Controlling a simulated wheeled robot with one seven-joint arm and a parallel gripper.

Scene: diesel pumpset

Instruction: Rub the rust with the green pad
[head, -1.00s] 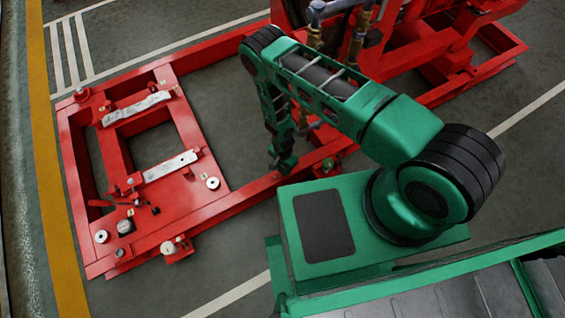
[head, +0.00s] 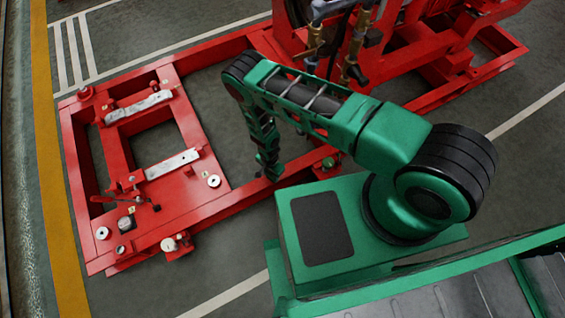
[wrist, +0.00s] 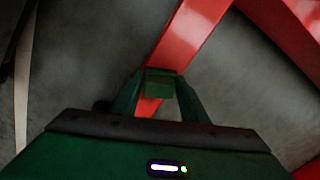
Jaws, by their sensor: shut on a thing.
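My gripper (head: 272,174) hangs beside the near red rail of the pumpset frame in the head view, pointing down. In the wrist view my gripper (wrist: 158,84) is shut on the green pad (wrist: 158,91), a small dark green block between the two fingers. A red beam (wrist: 195,40) runs behind and below the pad in that view. The pad looks apart from the beam, but the distance is hard to judge. I cannot make out a rust patch in either view. The pad is too small to tell apart from the fingers in the head view.
The red base frame (head: 215,207) lies on the grey floor at left, with two pale metal strips (head: 172,164) and several small fittings on it. Red machinery with pipes (head: 355,40) stands at the upper right. Open floor shows left of the frame.

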